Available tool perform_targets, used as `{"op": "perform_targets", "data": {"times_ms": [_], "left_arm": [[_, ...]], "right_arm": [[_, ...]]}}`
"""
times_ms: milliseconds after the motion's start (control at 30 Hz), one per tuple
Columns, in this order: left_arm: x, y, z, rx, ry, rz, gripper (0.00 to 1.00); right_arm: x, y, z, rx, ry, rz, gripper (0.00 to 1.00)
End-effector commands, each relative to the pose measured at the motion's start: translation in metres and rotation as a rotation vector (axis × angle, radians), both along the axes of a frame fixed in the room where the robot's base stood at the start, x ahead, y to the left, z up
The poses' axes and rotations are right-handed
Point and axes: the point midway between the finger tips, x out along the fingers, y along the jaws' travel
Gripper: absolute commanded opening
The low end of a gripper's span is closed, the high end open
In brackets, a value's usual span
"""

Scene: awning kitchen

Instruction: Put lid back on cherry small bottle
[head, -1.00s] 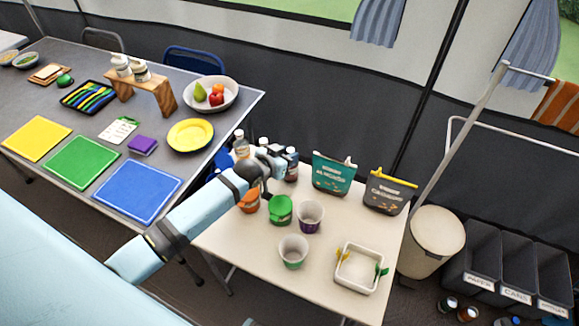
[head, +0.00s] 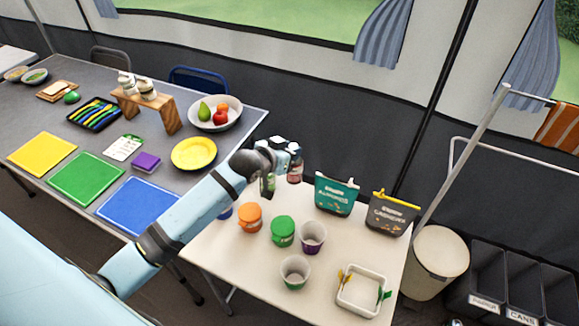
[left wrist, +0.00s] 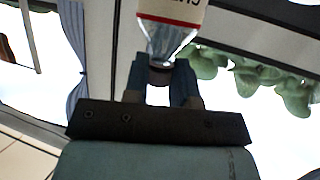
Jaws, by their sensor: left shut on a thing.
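My left gripper (head: 288,152) is over the back left of the small white table, shut on a small dark reddish piece (left wrist: 160,76) at a bottle's neck. The piece looks like a lid, but I cannot tell whether it is seated. In the left wrist view, the clear bottle (left wrist: 168,38) has a pale label with upside-down letters, and its neck points at my left gripper (left wrist: 160,85). In the head view, a small labelled bottle (head: 295,173) shows just below the gripper. My forearm hides part of this area. My right gripper is out of view.
Orange (head: 249,217) and green (head: 283,231) lidded jars, two cups (head: 312,238) (head: 295,272), a white tray (head: 361,291) and two pouches (head: 336,194) (head: 391,212) share the white table. The larger grey table (head: 60,130) lies left.

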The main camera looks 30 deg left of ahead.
Motion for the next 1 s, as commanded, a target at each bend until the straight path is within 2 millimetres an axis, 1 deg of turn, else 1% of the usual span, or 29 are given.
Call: {"op": "perform_targets", "data": {"times_ms": [33, 200, 300, 400, 600, 1000], "left_arm": [[0.0, 0.0, 0.016, 0.002, -0.006, -0.001, 0.0], [0.001, 0.0, 0.055, 0.0, -0.006, 0.0, 0.0], [0.0, 0.0, 0.072, 0.0, -0.004, 0.0, 0.0], [0.001, 0.0, 0.084, 0.0, -0.003, 0.0, 0.0], [0.0, 0.0, 0.095, 0.0, -0.002, 0.0, 0.0], [0.0, 0.0, 0.096, 0.0, -0.001, 0.0, 0.0]], "right_arm": [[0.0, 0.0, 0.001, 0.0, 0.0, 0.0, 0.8], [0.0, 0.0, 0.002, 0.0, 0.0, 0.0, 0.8], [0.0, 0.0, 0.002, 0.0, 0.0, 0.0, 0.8], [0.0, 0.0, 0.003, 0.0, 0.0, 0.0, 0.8], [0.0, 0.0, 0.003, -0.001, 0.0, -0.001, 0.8], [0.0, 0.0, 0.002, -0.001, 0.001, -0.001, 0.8]]}}
